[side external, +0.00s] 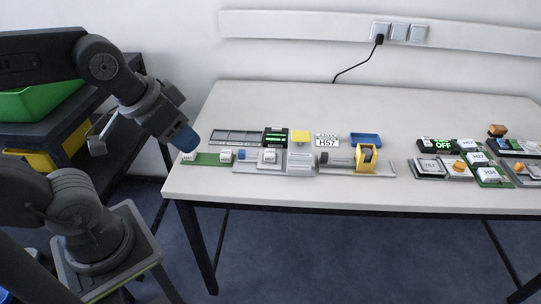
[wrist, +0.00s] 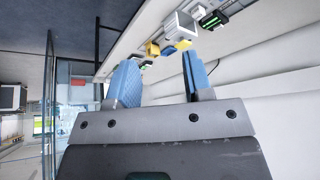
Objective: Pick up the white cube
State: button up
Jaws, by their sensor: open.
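Several small white labelled cubes lie on the table. One white cube (side external: 189,156) is at the left end of a green strip, close below my gripper, and another white cube (side external: 226,154) is at its right end. A third white cube (side external: 270,156) sits on a grey fixture. I cannot tell which one is meant. My gripper (side external: 183,139) is over the table's left edge, tilted down, apart from the cubes. In the wrist view the blue fingers of my gripper (wrist: 160,74) are spread and empty. A white box-like thing (wrist: 180,25) shows beyond them.
The green strip (side external: 207,158) lies near the table's (side external: 300,100) front left edge. A grey rack (side external: 235,137), yellow block (side external: 300,137), blue tray (side external: 366,140) and yellow grinder (side external: 366,156) stand further right. More fixtures crowd the right end. The back of the table is clear.

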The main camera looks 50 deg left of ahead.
jog(key=o, duration=0.4)
jog(key=n+g+y, duration=0.2)
jog(key=n+y, duration=0.1)
jog(key=n, duration=0.6)
send_over(270, 152)
jog(key=s+d, duration=0.1)
jog(key=d, duration=0.1)
jog(key=f, duration=2.2)
jog(key=shift+s+a+f, duration=0.1)
jog(key=shift+s+a, duration=0.1)
jog(key=shift+a, duration=0.05)
jog(key=shift+s+x, duration=0.2)
jog(key=shift+x, duration=2.45)
